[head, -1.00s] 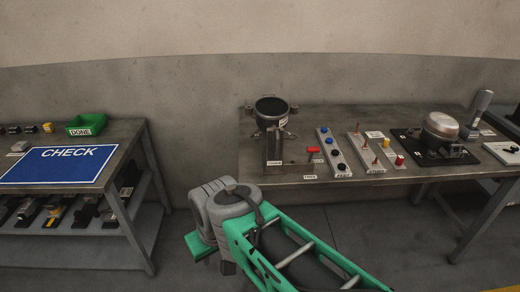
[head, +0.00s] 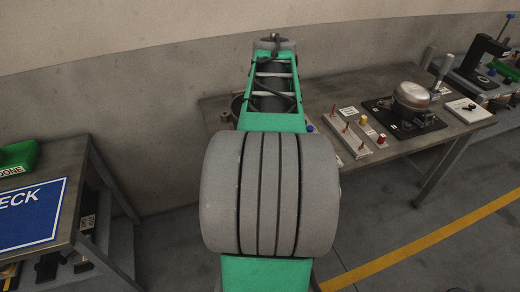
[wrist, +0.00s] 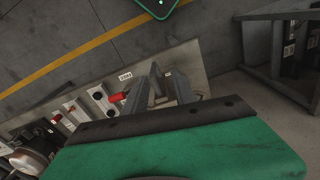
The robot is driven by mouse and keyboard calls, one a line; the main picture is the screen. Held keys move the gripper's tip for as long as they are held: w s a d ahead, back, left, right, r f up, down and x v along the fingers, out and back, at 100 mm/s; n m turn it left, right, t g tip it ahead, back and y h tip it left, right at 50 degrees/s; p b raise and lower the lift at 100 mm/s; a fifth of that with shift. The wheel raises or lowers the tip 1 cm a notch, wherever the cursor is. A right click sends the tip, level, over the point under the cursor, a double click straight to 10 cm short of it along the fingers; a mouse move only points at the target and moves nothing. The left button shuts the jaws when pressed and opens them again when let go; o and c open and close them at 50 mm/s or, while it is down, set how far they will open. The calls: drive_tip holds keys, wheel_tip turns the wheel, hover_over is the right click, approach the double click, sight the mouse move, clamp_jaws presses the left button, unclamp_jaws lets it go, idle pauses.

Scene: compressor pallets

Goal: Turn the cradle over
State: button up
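The cradle (head: 236,106), a dark round cup on a stand at the left end of the bench, is mostly hidden behind my arm in the head view. Only its left rim shows. My gripper (wrist: 166,70) is seen in the wrist view as two grey fingers beyond the dark-edged green wrist. They stand apart, over the bench at the cradle end. A greyish part lies between or behind them; I cannot tell whether they touch it. A red-ended lever (wrist: 117,97) sits just left of the fingers.
The work bench (head: 455,126) carries a pin block (head: 350,133) and a metal compressor (head: 411,97) on a black plate. A table with a blue CHECK board (head: 30,213) and green DONE bin (head: 18,158) stands at left. Floor between is clear.

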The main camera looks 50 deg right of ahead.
drive_tip(key=shift+s+d+f+b, duration=0.15)
drive_tip(key=shift+d+f+b, duration=0.2)
drive_tip(key=shift+f, duration=0.3)
drive_tip(key=shift+s+d+f+b, duration=0.1)
drive_tip(key=shift+d+f+b, duration=0.25)
drive_tip(key=shift+f, duration=0.25)
drive_tip(key=shift+s+f, duration=0.1)
drive_tip(key=shift+f, duration=0.05)
wheel_tip(320, 180, down, 7)
drive_tip(key=shift+f+p, duration=0.15)
drive_tip(key=shift+p, duration=0.45)
drive_tip(key=shift+c, duration=0.3)
clamp_jaws()
